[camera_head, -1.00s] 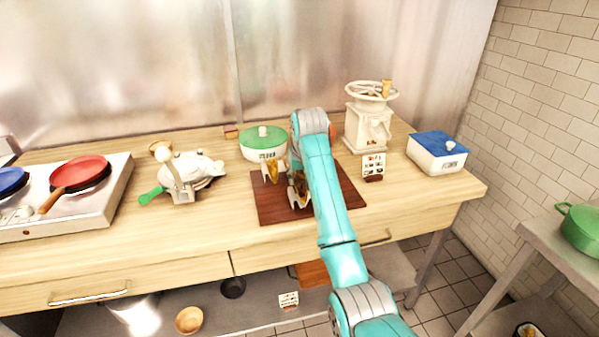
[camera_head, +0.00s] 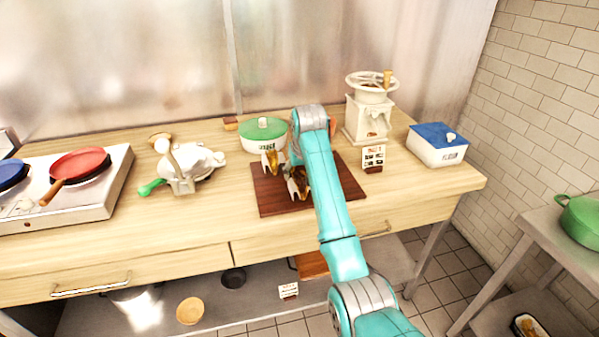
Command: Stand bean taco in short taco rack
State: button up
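A brown board (camera_head: 268,203) lies on the wooden counter. Two small whitish pieces with golden-brown filling stand on it. One (camera_head: 272,164) is at the back left, beside the green-lidded pot. The other (camera_head: 298,189) is nearer the middle, close to my arm's left edge. I cannot tell which is the bean taco or the short taco rack at this size. My turquoise arm reaches over the board. My gripper is mostly hidden behind it; only a dark part beside the nearer piece may belong to it. I cannot see whether its fingers are open or touching anything.
A white pot with a green lid (camera_head: 262,135) stands behind the board. A grinder (camera_head: 367,118), a small card stand (camera_head: 373,158) and a blue-lidded box (camera_head: 437,145) stand right. A white press-like device (camera_head: 185,165) and a stove with pans (camera_head: 105,195) stand left. The counter's front strip is clear.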

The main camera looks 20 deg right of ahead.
jog(key=shift+r, duration=0.1)
jog(key=v, duration=0.7)
jog(key=shift+s+r, duration=0.1)
jog(key=shift+r, duration=0.1)
